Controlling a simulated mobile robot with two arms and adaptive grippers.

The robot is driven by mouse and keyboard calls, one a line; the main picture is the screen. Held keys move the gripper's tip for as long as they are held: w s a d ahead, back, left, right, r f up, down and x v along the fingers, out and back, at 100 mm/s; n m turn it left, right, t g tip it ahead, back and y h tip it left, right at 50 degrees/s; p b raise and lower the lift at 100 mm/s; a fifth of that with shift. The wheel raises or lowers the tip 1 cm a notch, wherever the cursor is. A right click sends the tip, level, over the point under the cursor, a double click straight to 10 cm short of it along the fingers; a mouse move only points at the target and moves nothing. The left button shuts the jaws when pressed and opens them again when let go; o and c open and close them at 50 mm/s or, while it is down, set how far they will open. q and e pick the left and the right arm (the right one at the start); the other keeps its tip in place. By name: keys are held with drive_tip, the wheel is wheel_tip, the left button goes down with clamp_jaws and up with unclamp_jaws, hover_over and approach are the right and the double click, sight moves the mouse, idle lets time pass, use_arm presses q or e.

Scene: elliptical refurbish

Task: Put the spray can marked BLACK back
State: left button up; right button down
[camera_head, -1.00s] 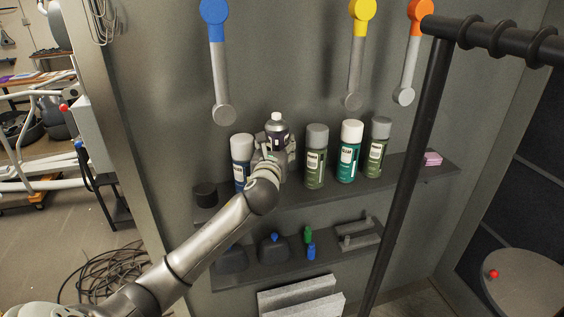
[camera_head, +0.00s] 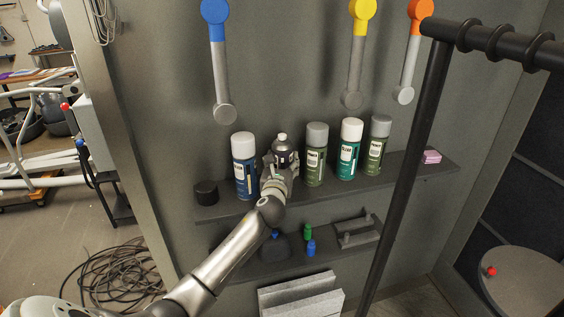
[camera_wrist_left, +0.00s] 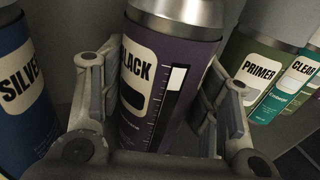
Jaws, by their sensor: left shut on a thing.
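The spray can marked BLACK (camera_head: 283,153) is dark purple with a silver top and a pale cap. It also fills the middle of the left wrist view (camera_wrist_left: 160,75), upright, with its label facing the camera. My left gripper (camera_head: 280,172) is shut around its body, one finger on each side, as the left wrist view also shows (camera_wrist_left: 155,110). The can stands in the row between the blue SILVER can (camera_head: 245,168) and the green PRIMER can (camera_head: 315,158). Its base is hidden by my gripper, so I cannot tell whether it touches the upper shelf (camera_head: 225,208). My right gripper is not in view.
A teal CLEAR can (camera_head: 349,150) and another green can (camera_head: 377,146) stand further right. A black round piece (camera_head: 206,193) and pink block (camera_head: 432,157) sit at the shelf ends. A dark upright pole (camera_head: 405,180) stands in front, right of the cans.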

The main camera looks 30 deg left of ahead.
use_arm(q)
drive_tip(key=o, duration=1.5)
drive_tip(key=shift+f, duration=0.1)
drive_tip(key=shift+o, duration=0.4)
